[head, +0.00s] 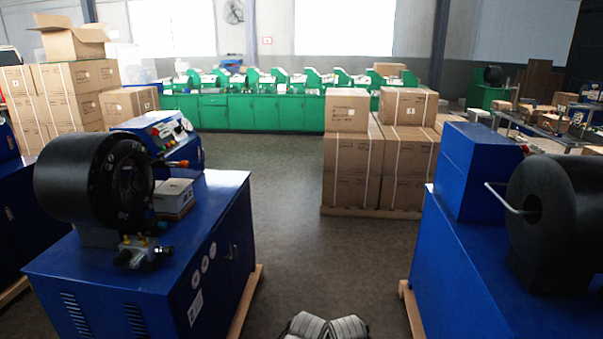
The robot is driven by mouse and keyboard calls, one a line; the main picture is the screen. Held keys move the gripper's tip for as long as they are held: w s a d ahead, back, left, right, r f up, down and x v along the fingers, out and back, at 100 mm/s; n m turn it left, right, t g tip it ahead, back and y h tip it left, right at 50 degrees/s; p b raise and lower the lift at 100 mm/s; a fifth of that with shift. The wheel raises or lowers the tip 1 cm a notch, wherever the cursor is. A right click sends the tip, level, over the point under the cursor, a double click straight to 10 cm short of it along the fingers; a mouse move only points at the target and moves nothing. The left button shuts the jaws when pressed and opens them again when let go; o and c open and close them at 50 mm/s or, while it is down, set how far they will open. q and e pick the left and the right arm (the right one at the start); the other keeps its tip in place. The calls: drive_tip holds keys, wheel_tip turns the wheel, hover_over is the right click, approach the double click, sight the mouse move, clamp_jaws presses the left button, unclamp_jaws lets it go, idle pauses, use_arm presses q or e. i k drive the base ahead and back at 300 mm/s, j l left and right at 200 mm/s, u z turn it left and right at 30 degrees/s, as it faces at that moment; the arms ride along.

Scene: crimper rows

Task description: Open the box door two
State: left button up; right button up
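A blue machine cabinet (110,255) stands at the left with a black round crimper (95,180) on top. Its right side panel has round dials or stickers, a white label (196,307) whose mark is too small to read surely, and a small dark handle (233,251) on what looks like a shut door (240,255). A second blue cabinet (450,280) with a black crimper (560,215) stands at the right; no door shows on its visible faces. I cannot tell which door is door two.
Grey floor (285,230) is open between the cabinets. Wooden pallet edges (245,305) stick out below the left cabinet. Stacked cartons (375,160) stand on a pallet ahead. More cartons (70,90) are at the back left. A long green bench (250,112) lines the back.

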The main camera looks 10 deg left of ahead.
sight(192, 153)
drive_tip(key=i, duration=1.8)
drive_tip(key=i+u, duration=0.2)
drive_tip(key=i, duration=0.25)
drive_tip(key=i+l+u, duration=0.15)
drive_tip(key=i, duration=0.3)
drive_tip(key=i+l+u, duration=0.2)
drive_tip(key=i, duration=0.25)
drive_tip(key=i+l+u, duration=0.2)
drive_tip(key=i, duration=0.25)
